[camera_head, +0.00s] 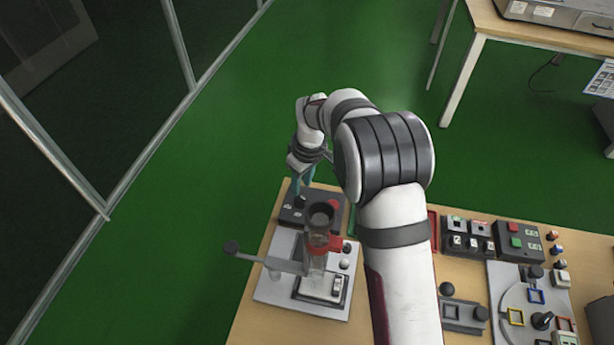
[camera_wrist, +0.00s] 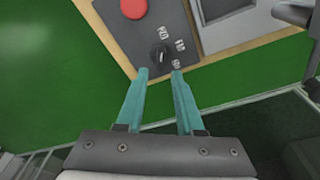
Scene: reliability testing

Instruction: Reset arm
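My arm reaches from the bottom of the head view over the bench, bent at the elbow, with the wrist pointing down. My gripper (camera_head: 303,184) hangs at the bench's far left corner, above a dark control box (camera_head: 291,215). In the wrist view my gripper's (camera_wrist: 160,73) two teal fingers are apart with nothing held between them. A black rotary knob (camera_wrist: 160,55) on the box lies just beyond the fingertips. Whether the fingers touch the knob, I cannot tell. A red button (camera_wrist: 134,8) sits farther along the same box.
A grey fixture (camera_head: 266,288) with a lever and an upright cylinder (camera_head: 320,214) stands near my gripper. Switch boxes (camera_head: 468,235) and a round-dial panel (camera_head: 525,300) lie right of my arm. Green floor (camera_head: 230,130) is clear beyond the bench. Glass partitions stand at left.

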